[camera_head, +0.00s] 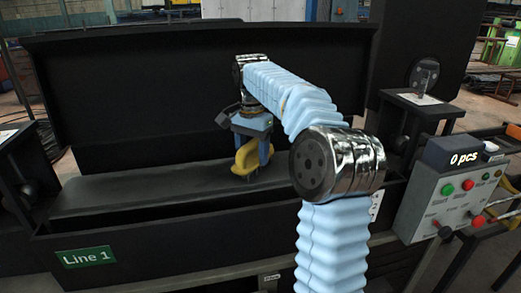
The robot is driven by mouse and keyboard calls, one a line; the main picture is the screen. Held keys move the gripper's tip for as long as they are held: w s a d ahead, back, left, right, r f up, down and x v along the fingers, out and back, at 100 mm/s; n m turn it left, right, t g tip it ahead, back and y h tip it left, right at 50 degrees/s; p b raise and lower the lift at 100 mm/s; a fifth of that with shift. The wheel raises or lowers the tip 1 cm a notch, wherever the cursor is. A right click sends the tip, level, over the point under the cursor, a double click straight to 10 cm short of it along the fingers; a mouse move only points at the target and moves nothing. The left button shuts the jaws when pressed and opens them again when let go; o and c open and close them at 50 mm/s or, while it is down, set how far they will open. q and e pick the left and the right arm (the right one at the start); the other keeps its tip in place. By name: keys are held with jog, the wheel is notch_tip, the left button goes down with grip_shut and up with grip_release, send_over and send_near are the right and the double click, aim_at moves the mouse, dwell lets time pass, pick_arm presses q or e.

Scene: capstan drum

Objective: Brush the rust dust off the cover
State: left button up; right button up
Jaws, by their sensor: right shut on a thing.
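My right gripper (260,147) reaches in over the machine and points down. It is shut on a yellow-handled brush (243,158), whose bristles point down at the dark cover (130,190). Whether the bristles touch the cover cannot be told for sure. The cover is a long, dark, flat-looking surface across the machine's front. Rust dust cannot be made out on it. My forearm hides the cover's right part. My left gripper is not in view.
A tall dark panel (130,90) stands behind the cover. A grey control box (455,185) with buttons and a "0 pcs" display stands at the right. A green "Line 1" sign (86,257) is on the front. Dark stands flank both ends.

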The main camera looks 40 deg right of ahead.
jog(key=shift+w+a, duration=0.75)
jog(key=shift+a, duration=0.45)
jog(key=shift+w+a, duration=0.7)
jog(key=shift+a, duration=0.45)
jog(key=shift+w+a, duration=0.75)
jog(key=shift+a, duration=0.45)
jog(key=shift+w+a, duration=0.5)
jog(key=shift+a, duration=0.3)
jog(key=shift+w+a, duration=0.45)
jog(key=shift+a, duration=0.3)
jog(key=shift+w+a, duration=0.5)
jog(key=shift+a, duration=0.3)
jog(key=shift+w+a, duration=0.5)
jog(key=shift+a, duration=0.3)
notch_tip(320, 180, up, 6)
jog(key=shift+r, duration=0.1)
